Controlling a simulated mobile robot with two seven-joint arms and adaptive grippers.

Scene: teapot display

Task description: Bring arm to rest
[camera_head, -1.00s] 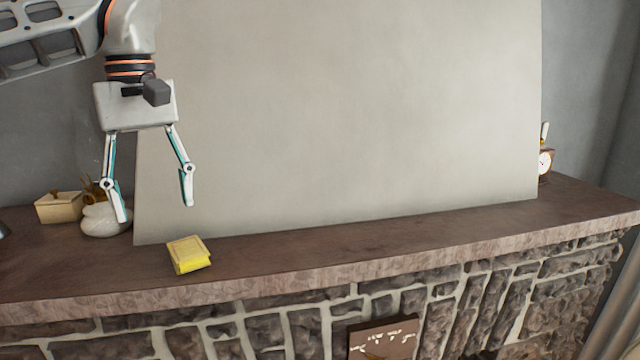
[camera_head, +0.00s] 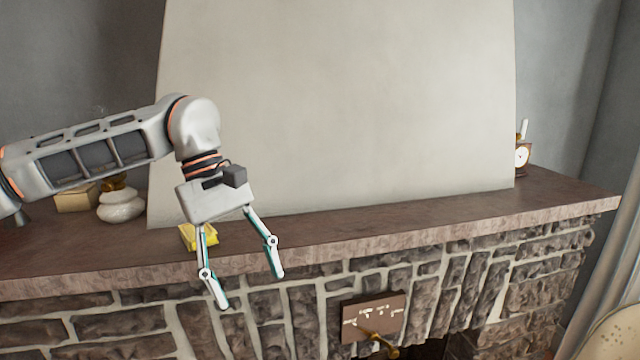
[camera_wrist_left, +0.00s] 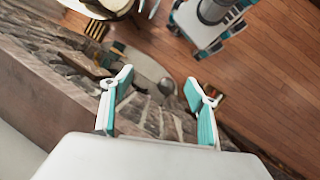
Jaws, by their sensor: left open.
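My left gripper (camera_head: 250,289) hangs from the arm that comes in from the left in the head view. Its two fingers are spread apart with nothing between them, in front of the stone face of the mantel. In the left wrist view the open fingers (camera_wrist_left: 160,104) point down past the mantel edge toward the wooden floor. A yellow box-like object (camera_head: 203,240) lies on the mantel shelf (camera_head: 380,222), partly hidden behind the gripper. My right gripper does not show in the head view.
A white rounded stacked pot (camera_head: 120,206) and a beige box (camera_head: 75,198) stand at the left of the shelf. A small clock (camera_head: 522,157) stands at the far right. A brown panel (camera_head: 373,318) is on the stonework below. The shelf's middle is clear.

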